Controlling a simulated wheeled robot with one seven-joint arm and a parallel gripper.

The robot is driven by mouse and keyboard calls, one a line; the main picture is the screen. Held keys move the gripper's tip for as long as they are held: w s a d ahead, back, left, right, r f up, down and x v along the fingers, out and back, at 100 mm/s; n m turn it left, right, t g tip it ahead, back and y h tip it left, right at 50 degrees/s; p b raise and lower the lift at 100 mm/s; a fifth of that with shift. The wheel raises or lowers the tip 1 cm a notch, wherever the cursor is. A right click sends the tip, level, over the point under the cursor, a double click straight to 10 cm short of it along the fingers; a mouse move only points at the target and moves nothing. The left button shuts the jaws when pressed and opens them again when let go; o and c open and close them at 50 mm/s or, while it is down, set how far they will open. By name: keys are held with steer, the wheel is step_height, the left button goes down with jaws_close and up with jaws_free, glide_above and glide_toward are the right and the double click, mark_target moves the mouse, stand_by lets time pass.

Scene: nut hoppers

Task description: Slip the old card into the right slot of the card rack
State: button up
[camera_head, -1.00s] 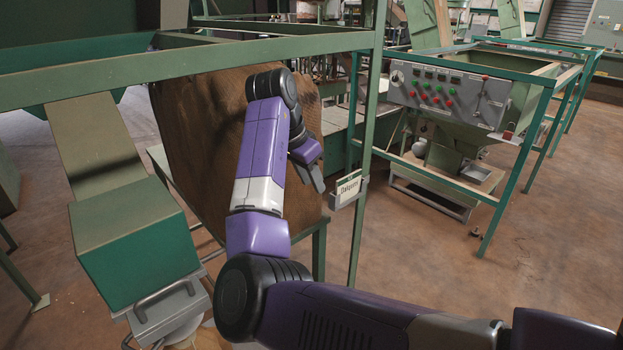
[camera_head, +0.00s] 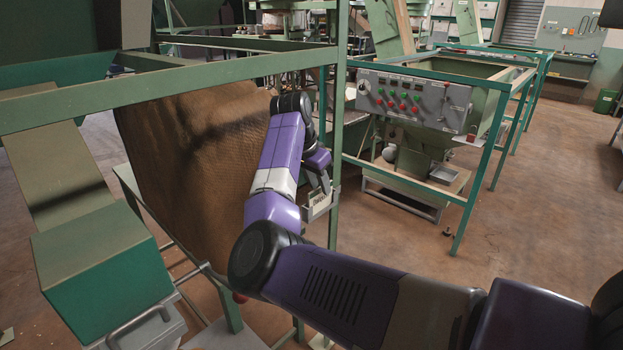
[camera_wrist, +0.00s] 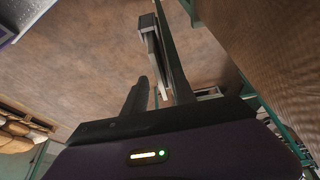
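The card rack (camera_head: 321,208) is a small grey holder on the green upright post, with a pale card (camera_head: 318,199) in it. Its lettering is too small to read now, and my gripper partly covers the rack. My gripper (camera_head: 323,186) is right at the rack from above. In the wrist view, my gripper (camera_wrist: 160,85) has its fingers apart. A narrow grey edge-on shape, seemingly the rack (camera_wrist: 151,42), lies ahead of and between them. I cannot tell whether a finger touches the card, or which slot it is in.
The green post (camera_head: 334,120) and upper frame beam (camera_head: 190,78) stand close to my arm. A brown hopper sheet (camera_head: 200,160) is just left of it. A control panel (camera_head: 412,98) on another machine is behind. Open floor (camera_head: 560,190) lies to the right.

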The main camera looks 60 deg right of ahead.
steer(key=shift+x, duration=0.95)
jaws_close()
steer(key=shift+r, duration=0.1)
